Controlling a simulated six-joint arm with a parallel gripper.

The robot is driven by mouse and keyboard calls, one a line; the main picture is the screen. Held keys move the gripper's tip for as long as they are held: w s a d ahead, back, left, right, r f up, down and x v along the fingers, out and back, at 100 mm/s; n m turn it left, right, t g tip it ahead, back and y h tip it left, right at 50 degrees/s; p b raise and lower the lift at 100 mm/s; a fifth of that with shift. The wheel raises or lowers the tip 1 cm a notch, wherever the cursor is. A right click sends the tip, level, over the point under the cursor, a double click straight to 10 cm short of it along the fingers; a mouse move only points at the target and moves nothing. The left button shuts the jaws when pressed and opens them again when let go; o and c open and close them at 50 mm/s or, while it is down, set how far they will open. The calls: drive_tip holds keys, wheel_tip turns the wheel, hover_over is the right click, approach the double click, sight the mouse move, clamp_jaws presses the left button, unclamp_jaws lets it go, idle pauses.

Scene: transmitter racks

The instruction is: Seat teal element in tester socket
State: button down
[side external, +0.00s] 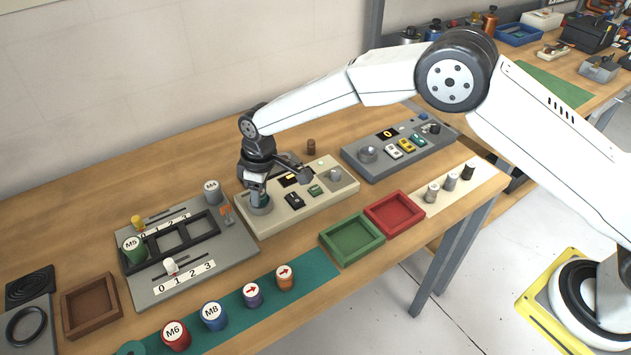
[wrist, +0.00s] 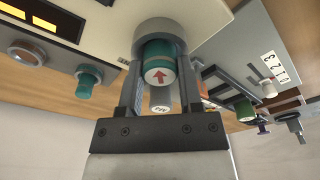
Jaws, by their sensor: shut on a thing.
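The teal element (wrist: 158,54) has a white end face with a red arrow. It stands between the two fingers of my gripper (wrist: 161,66), which is shut on it. Its far end meets the round grey socket (wrist: 168,26) of the cream tester (side external: 305,205); how deep it sits inside cannot be told. In the side view my gripper (side external: 257,190) points down over the socket (side external: 261,207) at the tester's left end, and the teal element (side external: 255,199) is mostly hidden there.
A grey rack plate (side external: 235,248) with sliders and a green M5 cylinder (side external: 133,250) lies left of the tester. The grey M4 cylinder (side external: 212,191) stands close by my gripper. Green (side external: 350,257) and red (side external: 420,225) trays sit in front. A grey panel (side external: 385,168) is behind right.

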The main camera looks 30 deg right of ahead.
sight(271, 199)
drive_tip(key=shift+c, duration=1.3)
unclamp_jaws()
drive_tip(key=shift+r, duration=0.1)
wheel_tip(271, 199, up, 12)
drive_tip(key=s+d, duration=0.1)
drive_tip(key=s+d+m+t, duration=0.15)
drive_tip(key=s+d, duration=0.25)
drive_tip(key=d, duration=0.4)
drive_tip(key=s+d+m+g, duration=0.1)
drive_tip(key=s+d+m, duration=0.25)
drive_tip(key=d, duration=0.35)
drive_tip(key=s+d+f+m, duration=0.1)
drive_tip(key=s+d+m, duration=0.1)
drive_tip(key=s+d, duration=0.3)
drive_tip(key=s+d+f+m+t+h, duration=0.1)
drive_tip(key=s+d, duration=0.4)
drive_tip(key=s, duration=0.7)
drive_tip(key=shift+s+d+f+m, duration=0.2)
drive_tip(key=shift+s+f+m, duration=0.2)
drive_tip(key=shift+f+m, duration=0.1)
